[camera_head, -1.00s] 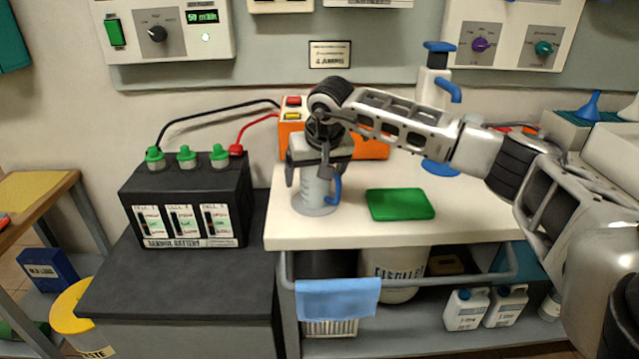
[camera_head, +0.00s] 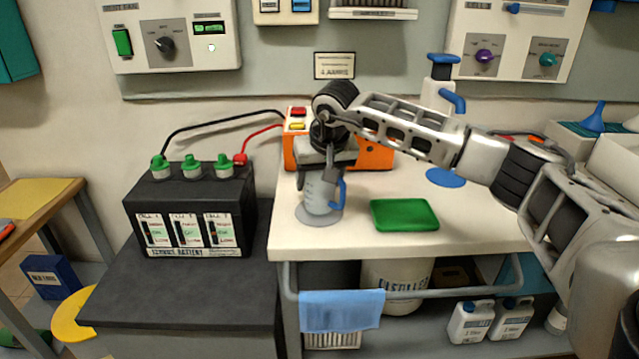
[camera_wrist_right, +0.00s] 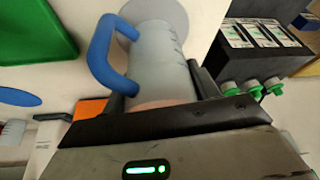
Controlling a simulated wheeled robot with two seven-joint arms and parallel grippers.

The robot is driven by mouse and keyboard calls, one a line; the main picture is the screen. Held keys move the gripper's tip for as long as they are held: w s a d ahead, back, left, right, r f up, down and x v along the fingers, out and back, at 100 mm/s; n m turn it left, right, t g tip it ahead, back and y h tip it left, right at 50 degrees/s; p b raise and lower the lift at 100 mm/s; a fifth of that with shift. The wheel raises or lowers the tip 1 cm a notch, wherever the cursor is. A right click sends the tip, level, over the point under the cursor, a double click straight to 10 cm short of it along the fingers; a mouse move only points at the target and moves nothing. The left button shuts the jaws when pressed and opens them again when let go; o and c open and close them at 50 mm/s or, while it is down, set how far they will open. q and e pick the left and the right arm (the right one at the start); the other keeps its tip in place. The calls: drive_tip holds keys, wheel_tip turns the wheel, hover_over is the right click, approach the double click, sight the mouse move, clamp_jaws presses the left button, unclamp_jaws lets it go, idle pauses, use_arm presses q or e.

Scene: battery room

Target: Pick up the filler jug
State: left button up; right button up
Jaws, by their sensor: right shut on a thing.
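The filler jug (camera_head: 317,194) is a pale, translucent cup with measuring marks and a blue handle on its right. It stands upright on a grey disc (camera_head: 310,219) at the left part of the white bench top. I cannot tell whether its base still touches the disc. My right gripper (camera_head: 320,176) comes down from above and is shut on the jug's upper part, hiding its rim. In the right wrist view the jug (camera_wrist_right: 160,50) sits between the dark fingers, with the blue handle to the left. My left gripper is not in view.
A green tray (camera_head: 404,214) lies to the right of the jug. A black battery (camera_head: 190,225) with green caps stands to the left on a lower dark top. An orange charger (camera_head: 372,155) is behind the gripper. A blue-topped pump bottle (camera_head: 437,95) stands at the back.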

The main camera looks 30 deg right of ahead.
drive_tip(key=shift+r, duration=0.45)
drive_tip(key=s+a+r+b, duration=0.1)
drive_tip(key=s+a+r, duration=0.2)
drive_tip(key=s+r, duration=0.7)
drive_tip(key=shift+s+r+b, duration=0.3)
drive_tip(key=shift+s+r, duration=0.1)
drive_tip(key=shift+s, duration=1.35)
drive_tip(key=shift+a, duration=0.15)
